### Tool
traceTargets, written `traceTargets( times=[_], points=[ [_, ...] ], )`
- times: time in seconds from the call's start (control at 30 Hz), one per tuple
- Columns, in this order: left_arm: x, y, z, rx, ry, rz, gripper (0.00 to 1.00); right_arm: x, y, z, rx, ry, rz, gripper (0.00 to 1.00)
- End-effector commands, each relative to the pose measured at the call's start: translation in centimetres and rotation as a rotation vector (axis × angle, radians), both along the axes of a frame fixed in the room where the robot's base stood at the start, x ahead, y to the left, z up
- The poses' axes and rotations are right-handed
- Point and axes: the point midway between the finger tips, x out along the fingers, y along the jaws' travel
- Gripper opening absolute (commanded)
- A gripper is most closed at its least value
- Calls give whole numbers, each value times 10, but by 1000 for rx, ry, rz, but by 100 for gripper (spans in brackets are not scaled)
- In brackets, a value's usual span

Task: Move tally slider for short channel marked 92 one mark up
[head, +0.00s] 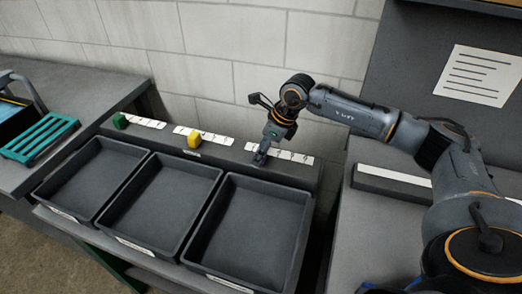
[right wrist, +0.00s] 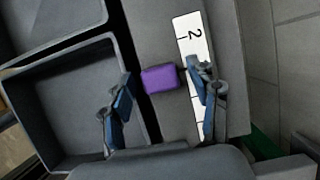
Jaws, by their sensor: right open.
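A purple slider block (right wrist: 160,79) sits on the dark ledge beside a white numbered strip (right wrist: 187,30) in the right wrist view. A "2" is readable on the strip, beyond the block. My right gripper (right wrist: 158,92) is open, with one finger on each side of the block and gaps showing. In the head view my right gripper (head: 262,156) points down at the left end of the rightmost strip (head: 290,155) and hides the block. A green slider (head: 120,121) and a yellow slider (head: 194,140) stand at the other strips. The tray labels are too small to read.
Three empty dark trays, left (head: 88,178), middle (head: 160,207) and right (head: 247,232), stand in front of the ledge. A block wall (head: 215,75) rises behind it. A teal rack (head: 40,137) lies on the left bench. A paper sheet (head: 480,75) hangs at right.

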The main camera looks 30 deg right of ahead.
Motion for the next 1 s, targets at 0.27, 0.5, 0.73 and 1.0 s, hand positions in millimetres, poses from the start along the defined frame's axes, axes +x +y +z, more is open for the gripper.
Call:
traceTargets(
  times=[0.27, 0.5, 0.73, 1.0],
  points=[
    [1, -2, 0, -2, -1, -1, 79, -15, -15, 51, 0, -7, -2, 60],
    [1, -3, 0, -3, 0, -1, 79, -28, -26, 91, 1, -5, -1, 60],
    [1, -3, 0, -3, 0, -1, 79, -33, -30, 106, 2, -4, 0, 60],
    [1, -3, 0, -3, 0, -1, 79, -33, -30, 106, 1, -3, 0, 60]
  ],
)
